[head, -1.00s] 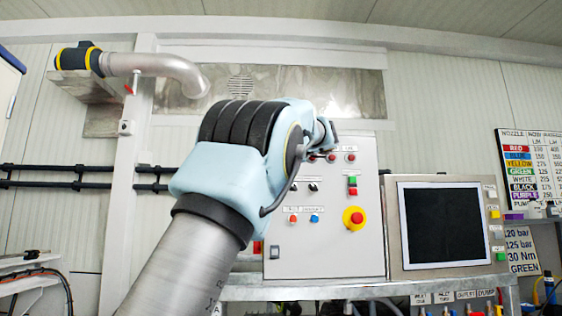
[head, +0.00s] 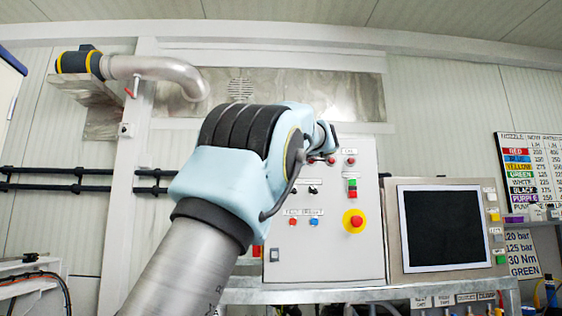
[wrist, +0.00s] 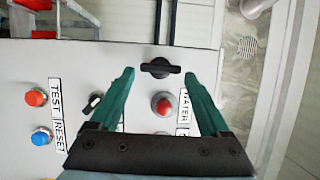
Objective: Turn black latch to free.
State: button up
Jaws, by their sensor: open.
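The black latch (wrist: 160,68) is a dark knob with a wide bar handle near the edge of the pale grey control box. In the wrist view its handle lies crosswise in the gap between my fingertips, apart from both. My gripper (wrist: 160,75) has two green fingers, open, one on each side of the latch and holding nothing.
A red button (wrist: 163,105) sits between my fingers. A black switch (wrist: 93,102), an orange-red button (wrist: 36,97) and a blue button (wrist: 41,137) lie to the left. In the head view, a red emergency stop (head: 354,221) and a dark screen (head: 443,228) stand to the right.

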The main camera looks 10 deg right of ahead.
jog(key=b+v, duration=0.3)
jog(key=v, duration=0.7)
jog(key=shift+s+b, duration=0.3)
jog(key=shift+b, duration=0.05)
jog(key=w+a+f+g+p, duration=0.1)
jog(key=w+a+f+g, duration=0.15)
jog(key=f, duration=0.45)
jog(key=w+a+f+g+p, duration=0.2)
jog(key=w+a+f, duration=0.2)
jog(key=f, duration=0.3)
jog(key=s+a+f+n+g+h+p, duration=0.1)
jog(key=a+f+n+g, duration=0.1)
jog(key=a+f, duration=0.45)
jog(key=s+a+f+n+g+p, duration=0.1)
jog(key=a+f+n+g, duration=0.15)
jog(key=f, duration=0.65)
jog(key=s+a+f+n+g+h+p, duration=0.1)
jog(key=s+a+f+n+g+p, duration=0.1)
jog(key=s+a+f, duration=0.3)
jog(key=s+a+f+n+g+h+p, duration=0.1)
jog(key=s+a+f+n, duration=0.3)
jog(key=s+f, duration=0.5)
jog(key=s+a+f+n+g+h+p, duration=0.1)
jog(key=s+a+f+n+g, duration=0.3)
jog(key=s, duration=0.7)
notch_tip(320, 180, down, 3)
jog(key=shift+a+f+p, duration=0.1)
jog(key=shift+a+p, duration=0.7)
jog(key=shift+a, duration=0.15)
